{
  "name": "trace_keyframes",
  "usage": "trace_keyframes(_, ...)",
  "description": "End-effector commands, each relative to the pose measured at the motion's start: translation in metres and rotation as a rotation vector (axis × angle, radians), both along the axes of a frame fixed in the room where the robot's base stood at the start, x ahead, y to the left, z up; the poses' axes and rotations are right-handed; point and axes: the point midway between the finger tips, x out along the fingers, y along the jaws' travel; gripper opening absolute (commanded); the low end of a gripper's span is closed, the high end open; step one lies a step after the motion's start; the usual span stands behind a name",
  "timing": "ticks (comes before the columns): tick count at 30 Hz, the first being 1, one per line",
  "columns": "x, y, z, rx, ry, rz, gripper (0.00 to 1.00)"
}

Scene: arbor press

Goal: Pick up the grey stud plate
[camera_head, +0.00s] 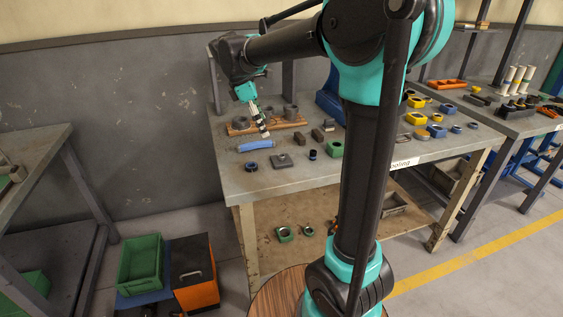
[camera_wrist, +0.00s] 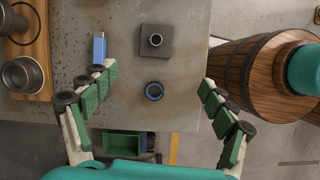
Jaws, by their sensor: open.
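The grey stud plate (camera_head: 281,162) is a dark square plate with a short round stud in its middle. It lies flat on the workbench near the front edge. In the wrist view the plate (camera_wrist: 142,48) shows at the upper middle, ahead of the fingertips and nothing covers it. My gripper (camera_head: 265,134) is above the bench, behind and a little left of the plate in the head view. In the wrist view my gripper (camera_wrist: 153,82) is wide open, with green-padded fingers on either side and nothing held. It is apart from the plate.
A blue ring (camera_wrist: 154,91) lies between the fingers in the wrist view, close to the plate. A wooden tray (camera_head: 240,129) with grey round parts stands at the back. Dark blocks (camera_head: 318,135) and a green part (camera_head: 334,149) are right.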

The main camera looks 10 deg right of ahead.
Motion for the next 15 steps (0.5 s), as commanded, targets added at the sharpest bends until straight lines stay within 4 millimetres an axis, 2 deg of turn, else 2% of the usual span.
trace_keyframes(3, 0.009, 0.012, 0.014, -0.035, 0.044, 0.086, 0.84)
trace_keyframes(6, 0.011, 0.013, 0.013, -0.044, 0.057, 0.11, 0.84)
trace_keyframes(8, 0.012, 0.01, 0.007, -0.045, 0.057, 0.112, 0.84)
trace_keyframes(15, 0.013, -0.009, -0.037, -0.043, 0.057, 0.108, 0.84)
